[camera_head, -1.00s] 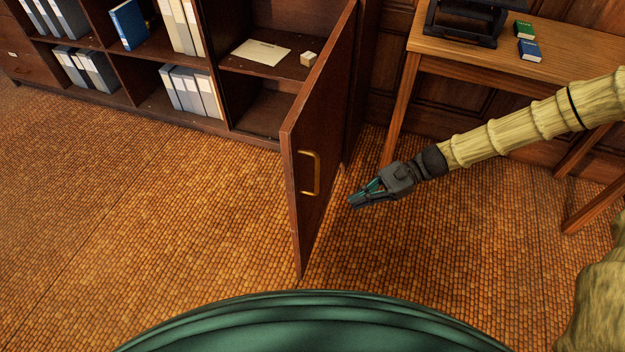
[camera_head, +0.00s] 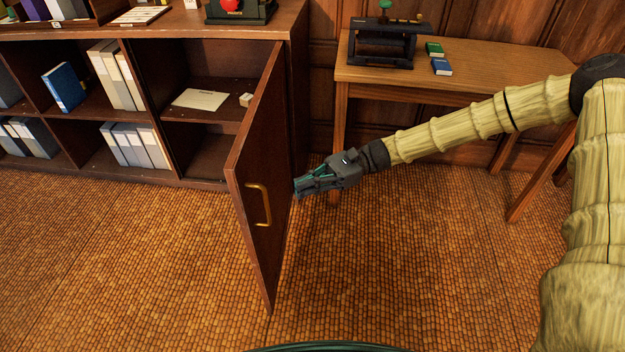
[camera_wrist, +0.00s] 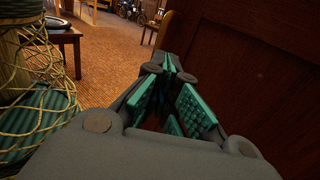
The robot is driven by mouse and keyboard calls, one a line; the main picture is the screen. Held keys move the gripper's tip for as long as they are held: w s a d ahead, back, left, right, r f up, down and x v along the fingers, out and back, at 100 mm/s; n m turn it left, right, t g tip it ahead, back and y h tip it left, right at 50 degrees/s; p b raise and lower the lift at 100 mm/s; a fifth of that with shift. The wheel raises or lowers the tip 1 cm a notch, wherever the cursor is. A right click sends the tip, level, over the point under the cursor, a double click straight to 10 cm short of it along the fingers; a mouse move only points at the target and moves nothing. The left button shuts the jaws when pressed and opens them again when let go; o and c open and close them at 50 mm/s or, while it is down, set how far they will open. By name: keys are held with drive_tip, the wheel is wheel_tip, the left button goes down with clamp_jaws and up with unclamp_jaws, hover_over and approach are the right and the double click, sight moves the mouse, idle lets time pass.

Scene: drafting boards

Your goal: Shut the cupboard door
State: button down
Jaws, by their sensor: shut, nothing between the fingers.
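The cupboard door (camera_head: 262,180) is brown wood with a brass handle (camera_head: 258,204) on its outer face. It stands wide open, swung out from the cupboard (camera_head: 215,186) toward me. My gripper (camera_head: 297,188) is shut and empty. It is just right of the door, on its outer face side, beyond the handle toward the hinge edge; I cannot tell whether it touches. In the wrist view the gripper's fingers (camera_wrist: 172,68) meet at the tips, and a dark wooden surface, likely the door (camera_wrist: 255,70), fills the right side.
Inside the cupboard lie a paper (camera_head: 200,99) and a small pale block (camera_head: 246,99). Shelves with binders (camera_head: 135,146) stand left. A wooden table (camera_head: 450,85) with a dark device (camera_head: 388,48) and two small books is at right. The floor before the door is clear.

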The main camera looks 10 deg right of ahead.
sight(267, 202)
drive_tip(key=shift+x, duration=3.35)
drive_tip(key=shift+f, duration=0.1)
